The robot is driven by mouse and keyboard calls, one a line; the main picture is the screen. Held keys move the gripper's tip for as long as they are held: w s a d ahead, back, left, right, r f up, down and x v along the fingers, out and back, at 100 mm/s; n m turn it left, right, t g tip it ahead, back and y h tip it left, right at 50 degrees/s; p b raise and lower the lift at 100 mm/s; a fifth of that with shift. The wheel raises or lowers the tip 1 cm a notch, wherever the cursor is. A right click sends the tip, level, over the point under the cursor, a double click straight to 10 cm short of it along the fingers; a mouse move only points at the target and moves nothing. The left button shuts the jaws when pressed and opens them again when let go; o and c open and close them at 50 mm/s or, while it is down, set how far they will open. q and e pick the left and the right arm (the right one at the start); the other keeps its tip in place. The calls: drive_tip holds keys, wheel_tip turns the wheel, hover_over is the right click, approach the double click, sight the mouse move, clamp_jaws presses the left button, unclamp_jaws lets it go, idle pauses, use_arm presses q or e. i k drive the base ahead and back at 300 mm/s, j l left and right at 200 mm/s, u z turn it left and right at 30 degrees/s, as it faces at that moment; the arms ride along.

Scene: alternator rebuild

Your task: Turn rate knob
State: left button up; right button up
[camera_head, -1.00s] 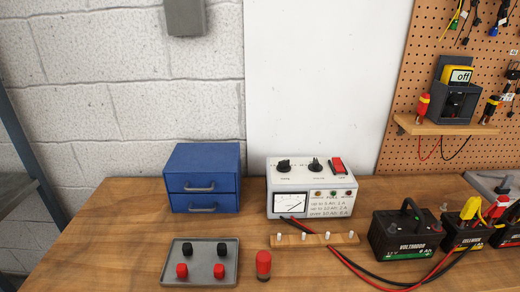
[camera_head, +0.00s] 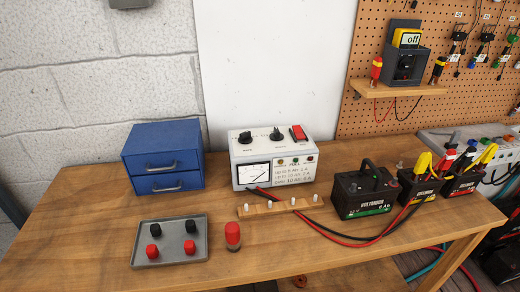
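The white charger box (camera_head: 272,158) stands at the back of the wooden bench. It has an analog meter (camera_head: 254,173) on its front, printed text, and a red rocker switch (camera_head: 298,132) on top. Neither of my grippers shows in the view.
A blue drawer unit (camera_head: 163,156) stands left of the charger. In front are a grey tray (camera_head: 170,252) with red and black caps, a red-capped cylinder (camera_head: 233,236) and a wooden peg strip (camera_head: 281,206). Several batteries (camera_head: 364,193) and red and black cables lie right. Front bench is partly clear.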

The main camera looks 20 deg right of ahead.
sight(245, 138)
drive_tip(key=z, duration=1.15)
drive_tip(key=l+z, duration=0.4)
drive_tip(key=i+l+z, duration=0.1)
drive_tip(key=l+z, duration=0.3)
drive_tip(key=j+u, duration=0.1)
drive_tip(key=u, duration=1.3)
